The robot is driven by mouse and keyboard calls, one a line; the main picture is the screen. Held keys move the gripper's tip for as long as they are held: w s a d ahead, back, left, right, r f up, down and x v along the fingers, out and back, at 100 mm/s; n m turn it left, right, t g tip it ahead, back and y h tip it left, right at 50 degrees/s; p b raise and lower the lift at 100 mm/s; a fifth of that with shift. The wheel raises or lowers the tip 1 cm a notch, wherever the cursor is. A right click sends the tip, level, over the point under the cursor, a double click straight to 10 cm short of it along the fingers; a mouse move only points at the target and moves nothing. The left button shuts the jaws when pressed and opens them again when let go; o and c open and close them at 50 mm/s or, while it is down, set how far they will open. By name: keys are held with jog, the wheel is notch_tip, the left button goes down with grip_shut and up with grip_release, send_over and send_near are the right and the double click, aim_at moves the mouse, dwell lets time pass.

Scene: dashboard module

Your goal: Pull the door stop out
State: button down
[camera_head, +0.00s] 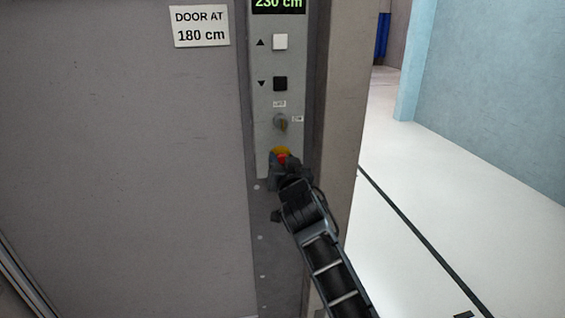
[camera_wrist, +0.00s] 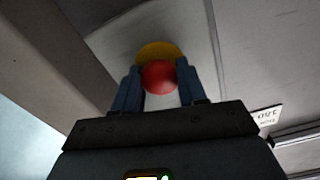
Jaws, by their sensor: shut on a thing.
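The door stop is a red round button on a yellow base, low on the grey control panel. In the head view the red button (camera_head: 282,158) shows just above my gripper (camera_head: 284,167), with the yellow base (camera_head: 280,151) behind it. In the wrist view the red button (camera_wrist: 159,77) sits between the two fingers of my gripper (camera_wrist: 160,88), and the yellow base (camera_wrist: 157,50) shows beyond it. My gripper is shut on the red button, one finger on each side. The button's lower part is partly hidden by my gripper in the head view.
Above the stop on the panel (camera_head: 264,108) are a key switch (camera_head: 281,122), a black down button (camera_head: 280,83), a white up button (camera_head: 280,41) and a display (camera_head: 278,4) reading 230 cm. A sign (camera_head: 200,26) reads "DOOR AT 180 cm". Open floor (camera_head: 450,190) lies right.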

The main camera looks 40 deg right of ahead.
jog(key=shift+f, duration=0.1)
jog(key=shift+s+a+b, duration=0.25)
jog(key=shift+s+b, duration=0.2)
jog(key=shift+b, duration=0.05)
jog(key=c, duration=0.6)
grip_release()
jog(key=shift+b+v, duration=0.65)
jog(key=shift+v, duration=3.35)
jog(key=shift+w, duration=0.1)
